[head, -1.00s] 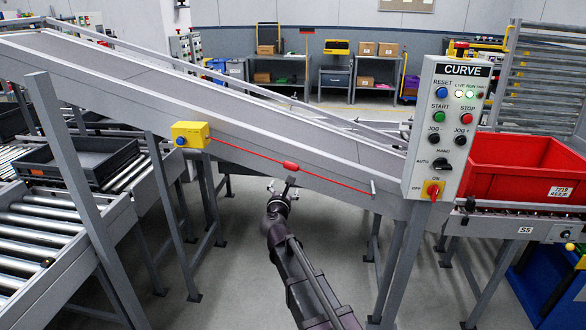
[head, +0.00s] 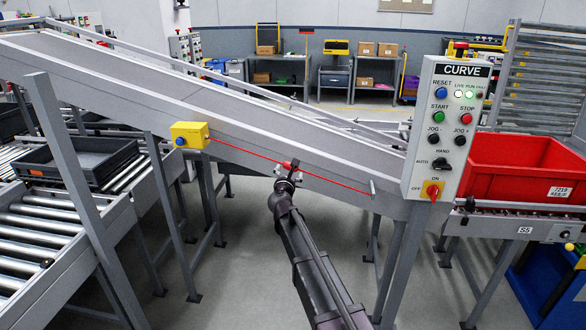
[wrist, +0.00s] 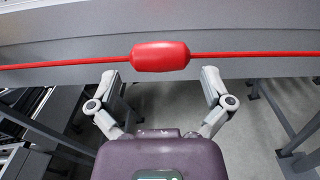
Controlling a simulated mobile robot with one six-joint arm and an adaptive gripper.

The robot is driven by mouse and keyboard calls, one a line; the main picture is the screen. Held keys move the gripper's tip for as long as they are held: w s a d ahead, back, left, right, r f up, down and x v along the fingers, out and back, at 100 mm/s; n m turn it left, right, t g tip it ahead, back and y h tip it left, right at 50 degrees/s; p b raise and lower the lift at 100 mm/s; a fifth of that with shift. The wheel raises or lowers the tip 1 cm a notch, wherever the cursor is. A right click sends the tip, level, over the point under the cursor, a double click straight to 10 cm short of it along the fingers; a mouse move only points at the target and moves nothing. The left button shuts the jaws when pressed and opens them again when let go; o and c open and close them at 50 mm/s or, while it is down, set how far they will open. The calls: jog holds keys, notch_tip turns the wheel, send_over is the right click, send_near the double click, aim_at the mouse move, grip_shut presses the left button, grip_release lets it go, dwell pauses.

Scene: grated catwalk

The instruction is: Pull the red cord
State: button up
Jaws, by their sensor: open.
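The red cord (head: 330,182) runs along the side of the sloped conveyor, from a yellow switch box (head: 190,135) with a blue button down to a small post (head: 372,187) at the right. A red barrel-shaped grip (wrist: 160,57) sits on the cord; in the head view it is partly hidden behind my gripper (head: 290,172). In the wrist view my gripper (wrist: 161,80) is open, its two fingers apart, one on each side of the grip and just below the cord. Nothing is between the fingertips, and they look short of the grip.
The conveyor's grey side panel (head: 130,105) lies right behind the cord. A control panel marked CURVE (head: 452,150) stands to the right, beside a red crate (head: 525,165). A dark tray (head: 90,158) rests on rollers at the left. Support legs stand below the conveyor.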

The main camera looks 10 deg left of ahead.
aim_at(290, 168)
jog(key=shift+w, duration=1.6)
jog(key=c, duration=1)
jog(key=s, duration=0.5)
jog(key=o, duration=1)
jog(key=shift+s, duration=0.1)
